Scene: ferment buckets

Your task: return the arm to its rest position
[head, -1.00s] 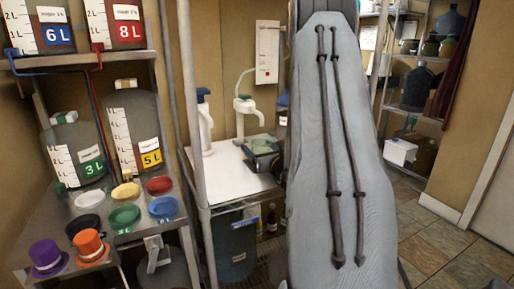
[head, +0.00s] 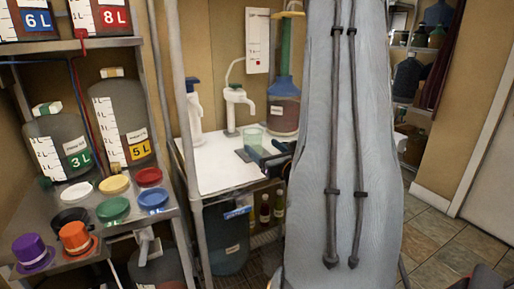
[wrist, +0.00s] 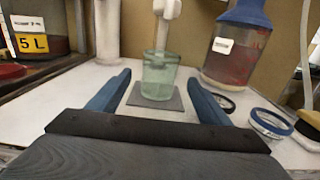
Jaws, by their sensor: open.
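My gripper (wrist: 159,77) is open and empty, its two blue fingers spread wide in the wrist view. In the head view my gripper (head: 272,157) is low over the right part of the white counter, partly behind my grey arm. A clear greenish cup (wrist: 158,78) stands upright on a dark square pad (wrist: 146,102), ahead of the fingertips and apart from them. The cup also shows in the head view (head: 252,134), below the white pump dispenser (head: 239,104). My arm link fills the right middle of the head view.
A blue-topped jug of red liquid (wrist: 234,52) stands right of the cup. At left, a rack holds labelled ferment buckets (head: 122,120) and coloured lids (head: 113,209). Floor (head: 440,235) shows at right.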

